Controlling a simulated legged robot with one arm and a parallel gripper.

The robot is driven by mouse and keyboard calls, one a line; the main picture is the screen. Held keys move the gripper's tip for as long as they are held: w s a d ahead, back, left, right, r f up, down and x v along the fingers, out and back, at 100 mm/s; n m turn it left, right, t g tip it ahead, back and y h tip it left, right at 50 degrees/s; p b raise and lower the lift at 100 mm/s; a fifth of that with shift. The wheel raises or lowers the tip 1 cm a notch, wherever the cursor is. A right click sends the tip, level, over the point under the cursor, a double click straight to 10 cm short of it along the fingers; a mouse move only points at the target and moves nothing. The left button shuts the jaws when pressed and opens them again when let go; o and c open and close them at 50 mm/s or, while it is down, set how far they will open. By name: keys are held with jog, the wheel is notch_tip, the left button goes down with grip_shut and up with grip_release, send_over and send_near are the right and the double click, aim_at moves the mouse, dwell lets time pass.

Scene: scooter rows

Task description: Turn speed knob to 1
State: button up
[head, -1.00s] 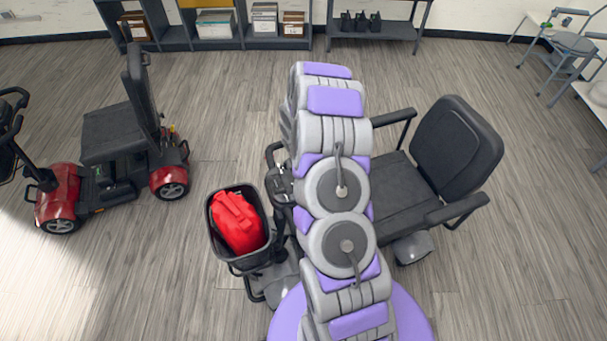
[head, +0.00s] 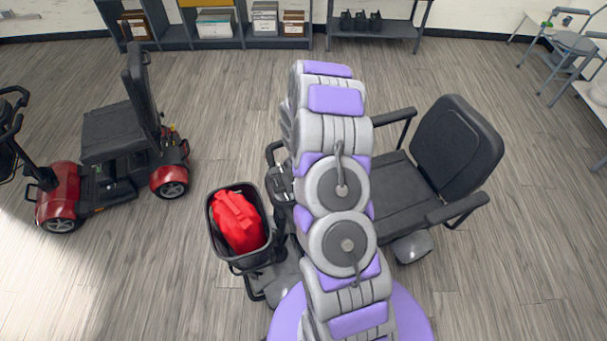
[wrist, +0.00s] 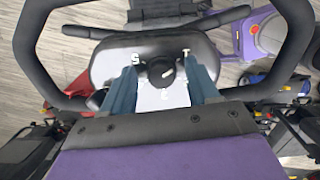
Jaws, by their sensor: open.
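The speed knob (wrist: 161,73) is a round black dial with a small white mark, on the pale plate of the scooter's control panel (wrist: 108,68) in the wrist view. I cannot read a number 1 around it. My gripper (wrist: 163,84) is open, with one blue-grey finger on each side of the knob. Whether the fingers touch the knob I cannot tell. In the head view my arm covers the knob and much of the tiller; part of the scooter's console (head: 280,185) shows left of the arm.
The scooter's black seat (head: 455,150) stands right of my arm. Its front basket (head: 225,250) holds a red bag (head: 238,220). A red scooter (head: 110,160) stands at the left. Shelves (head: 215,35) line the back wall. Open floor lies between the scooters and the shelves.

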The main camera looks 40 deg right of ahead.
notch_tip(320, 180, up, 17)
jog(key=a, duration=0.1)
jog(key=shift+a+p, duration=0.2)
jog(key=shift+p, duration=0.15)
dwell(0.4)
jog(key=shift+w, duration=0.1)
jog(key=s+a+r+m+b, duration=0.35)
jog(key=s+a+r, duration=0.25)
jog(key=a, duration=0.4)
jog(key=s+a+m+b, duration=0.1)
jog(key=s+a+m, duration=0.3)
jog(key=s, duration=0.4)
jog(key=s+a+r+m+g+b, duration=0.1)
jog(key=s+a+m, duration=0.3)
jog(key=s, duration=0.5)
jog(key=s+a+r+m+y+b, duration=0.1)
jog(key=s+a+m, duration=0.3)
jog(key=s, duration=0.5)
jog(key=shift+g+b, duration=0.4)
jog(key=shift+b, duration=0.5)
jog(key=shift+a+r, duration=0.1)
